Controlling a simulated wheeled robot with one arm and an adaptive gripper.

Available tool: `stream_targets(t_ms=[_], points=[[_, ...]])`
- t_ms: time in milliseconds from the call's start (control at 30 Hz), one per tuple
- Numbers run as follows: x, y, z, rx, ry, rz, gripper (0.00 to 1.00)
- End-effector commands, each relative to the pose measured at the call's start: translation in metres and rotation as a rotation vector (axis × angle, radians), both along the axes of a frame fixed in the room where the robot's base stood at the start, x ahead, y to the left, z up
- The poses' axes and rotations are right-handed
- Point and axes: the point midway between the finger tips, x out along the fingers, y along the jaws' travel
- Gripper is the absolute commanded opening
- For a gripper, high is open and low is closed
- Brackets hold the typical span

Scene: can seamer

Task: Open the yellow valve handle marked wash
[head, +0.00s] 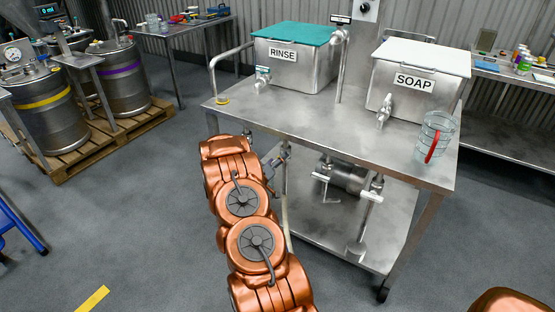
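No handle marked wash can be read in the head view, and I cannot make out a yellow valve handle. A small yellow ring (222,100) sits at the foot of a bent pipe on the left end of the steel table. Under the tabletop are pipe fittings with pale handles (371,196) around a metal pump-like body (345,177). My arm rises from the bottom in front of the table's left side.
Kegs stand on a pallet (75,160) at left. A blue frame (22,225) stands lower left. Floor between is clear.

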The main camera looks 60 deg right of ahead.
Motion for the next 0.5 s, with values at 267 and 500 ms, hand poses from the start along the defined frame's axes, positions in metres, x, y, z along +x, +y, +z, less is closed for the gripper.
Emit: stream_targets(t_ms=[267,500], points=[[0.0001,-0.0002,0.0004,-0.001,-0.002,0.001,0.84],[0.0003,0.0000,0.0003,0.000,-0.002,0.000,1.00]])
